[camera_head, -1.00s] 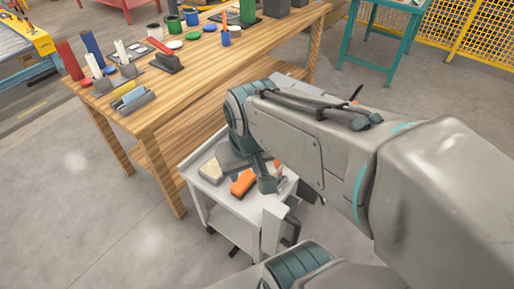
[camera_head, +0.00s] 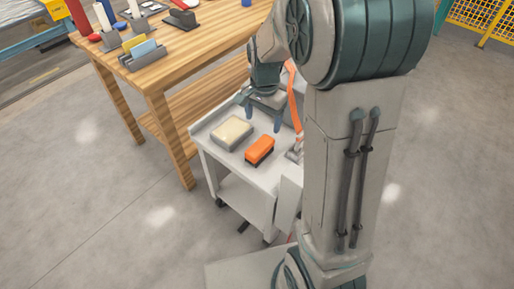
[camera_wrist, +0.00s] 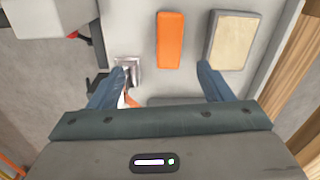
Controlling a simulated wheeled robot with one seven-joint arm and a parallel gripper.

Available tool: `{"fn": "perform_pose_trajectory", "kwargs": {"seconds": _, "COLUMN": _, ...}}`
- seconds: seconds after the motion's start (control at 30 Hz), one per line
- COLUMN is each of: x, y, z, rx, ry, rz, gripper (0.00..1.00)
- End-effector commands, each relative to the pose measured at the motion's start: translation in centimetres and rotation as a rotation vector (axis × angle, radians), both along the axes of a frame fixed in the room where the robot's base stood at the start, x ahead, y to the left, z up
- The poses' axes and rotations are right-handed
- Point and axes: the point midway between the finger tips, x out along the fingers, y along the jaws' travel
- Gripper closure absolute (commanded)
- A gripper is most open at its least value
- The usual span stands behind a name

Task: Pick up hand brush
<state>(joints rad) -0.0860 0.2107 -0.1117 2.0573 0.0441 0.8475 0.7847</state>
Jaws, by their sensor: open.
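The hand brush, seemingly the orange block with a dark underside (camera_head: 260,150), lies on the white cart's top (camera_head: 240,163). In the wrist view the orange block (camera_wrist: 170,40) shows from above, with its long side pointing away from my gripper. My gripper (camera_head: 263,117) is open above the cart, beyond the block in the head view. In the wrist view the two blue fingers of my gripper (camera_wrist: 163,70) are apart, with the block ahead and between their lines. The fingers do not touch it.
A tan-topped grey block (camera_head: 232,132) lies close to the orange one. A metal piece (camera_wrist: 130,66) is near the left finger. An upright orange strip (camera_head: 294,95) stands right of my gripper. A wooden table (camera_head: 155,75) with several items stands beside the cart.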

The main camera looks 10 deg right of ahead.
Motion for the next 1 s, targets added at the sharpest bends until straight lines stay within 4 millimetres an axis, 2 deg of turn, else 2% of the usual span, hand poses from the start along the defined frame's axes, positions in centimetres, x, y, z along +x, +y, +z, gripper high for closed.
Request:
{"fn": "perform_pose_trajectory", "kwargs": {"seconds": 0.03, "x": 0.7, "y": 0.0, "z": -1.7, "rx": -0.002, "ry": 0.011, "rz": -0.032, "gripper": 0.27}}
{"fn": "perform_pose_trajectory", "kwargs": {"seconds": 0.2, "x": 1.9, "y": -0.1, "z": -3.7, "rx": -0.007, "ry": 0.028, "rz": -0.098, "gripper": 0.27}}
{"fn": "perform_pose_trajectory", "kwargs": {"seconds": 0.37, "x": 2.1, "y": -0.1, "z": -6.1, "rx": -0.008, "ry": 0.033, "rz": -0.110, "gripper": 0.27}}
{"fn": "perform_pose_trajectory", "kwargs": {"seconds": 0.6, "x": 2.1, "y": -0.1, "z": -10.6, "rx": -0.008, "ry": 0.033, "rz": -0.107, "gripper": 0.27}}
{"fn": "perform_pose_trajectory", "kwargs": {"seconds": 1.0, "x": 2.4, "y": 0.0, "z": -13.7, "rx": -0.008, "ry": 0.031, "rz": -0.107, "gripper": 0.27}}
